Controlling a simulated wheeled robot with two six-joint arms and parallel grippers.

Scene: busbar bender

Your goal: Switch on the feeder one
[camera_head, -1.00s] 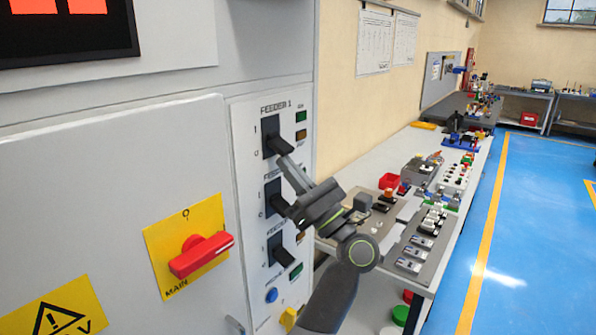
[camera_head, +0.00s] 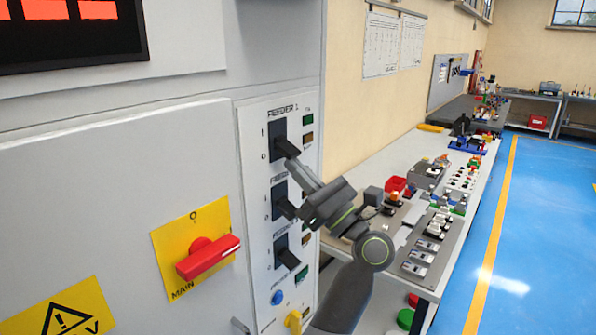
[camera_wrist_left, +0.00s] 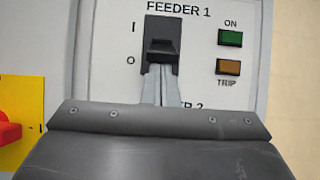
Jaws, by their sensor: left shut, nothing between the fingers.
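The feeder 1 switch (camera_head: 288,148) is a black lever in a dark housing at the top of the white panel strip. Its lever sticks out tilted down toward the O mark, as it also shows in the left wrist view (camera_wrist_left: 162,48). My left gripper (camera_head: 291,164) is shut and empty. Its fingertips (camera_wrist_left: 160,72) are just under the lever, close to it; I cannot tell if they touch. The green ON lamp (camera_wrist_left: 230,38) and the amber TRIP lamp (camera_wrist_left: 229,67) beside the switch look dark. My right gripper is not in view.
Two similar switches sit below, the middle one (camera_head: 284,203) partly behind my gripper and the lower one (camera_head: 287,256). A red main rotary switch (camera_head: 208,257) on a yellow plate sticks out at the left. A cluttered workbench (camera_head: 440,235) stands to the right.

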